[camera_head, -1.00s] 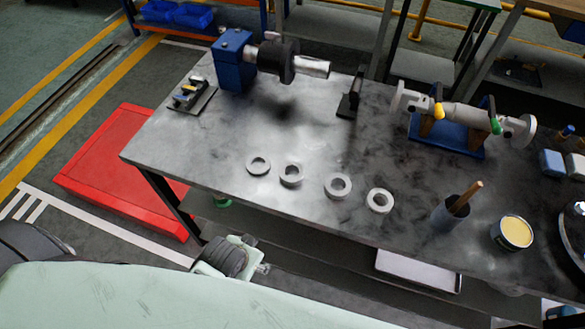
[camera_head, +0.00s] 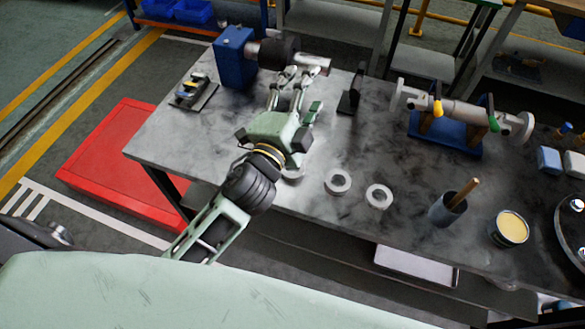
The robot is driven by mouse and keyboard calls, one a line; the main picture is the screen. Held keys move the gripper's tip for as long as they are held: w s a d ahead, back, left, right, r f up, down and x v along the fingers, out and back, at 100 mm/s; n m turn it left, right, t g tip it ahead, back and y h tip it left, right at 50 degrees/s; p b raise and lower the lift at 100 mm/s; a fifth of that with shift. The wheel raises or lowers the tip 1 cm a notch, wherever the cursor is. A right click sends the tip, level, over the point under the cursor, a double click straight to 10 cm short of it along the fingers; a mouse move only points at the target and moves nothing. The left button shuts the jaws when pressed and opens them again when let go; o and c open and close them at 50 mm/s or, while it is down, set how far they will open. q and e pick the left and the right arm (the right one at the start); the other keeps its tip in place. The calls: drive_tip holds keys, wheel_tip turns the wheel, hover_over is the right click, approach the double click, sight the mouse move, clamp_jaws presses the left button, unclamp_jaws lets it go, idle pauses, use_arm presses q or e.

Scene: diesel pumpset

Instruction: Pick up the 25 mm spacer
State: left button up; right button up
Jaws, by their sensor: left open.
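Two grey ring spacers show in full near the front of the metal table (camera_head: 185,140): one spacer (camera_head: 328,184) and another spacer (camera_head: 370,194) to its right. I cannot tell which ring is the 25 mm one. A third ring (camera_head: 294,177) is mostly covered by my left arm, and the leftmost ring from before is hidden. My left gripper (camera_head: 299,73) is open and empty, over the table with its fingers pointing to the back, past the rings. Its fingertips overlap the shaft of the blue block in the picture. My right gripper is not in view.
A blue block (camera_head: 234,60) with a shaft stands at the back left. A dark upright bracket (camera_head: 351,92) is right of the gripper. A grey pipe part (camera_head: 465,115) lies on a blue stand. A cup with a brush (camera_head: 446,210) and a yellow-filled tin (camera_head: 511,229) stand front right.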

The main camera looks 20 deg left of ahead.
use_arm(q)
drive_tip(key=s+d+r+m+g+h, duration=0.25)
drive_tip(key=d+r+m+h, duration=0.25)
drive_tip(key=d+m+h, duration=0.5)
drive_tip(key=s+d+r+m+g+h, duration=0.1)
drive_tip(key=d+r+m+g+h, duration=0.25)
drive_tip(key=d+m+h, duration=0.6)
drive_tip(key=s+d+f+m+g+y, duration=0.4)
drive_tip(key=m+g, duration=0.5)
drive_tip(key=m, duration=0.5)
drive_tip(key=m+g+y, duration=0.4)
drive_tip(key=m+y, duration=0.7)
drive_tip(key=y, duration=0.7)
hover_over(294, 171)
wheel_tip(294, 171, down, 20)
wheel_tip(294, 171, down, 6)
drive_tip(key=p, duration=0.3)
drive_tip(key=shift+s, duration=0.15)
drive_tip(key=shift+f+p, duration=0.3)
drive_tip(key=shift+f, duration=0.35)
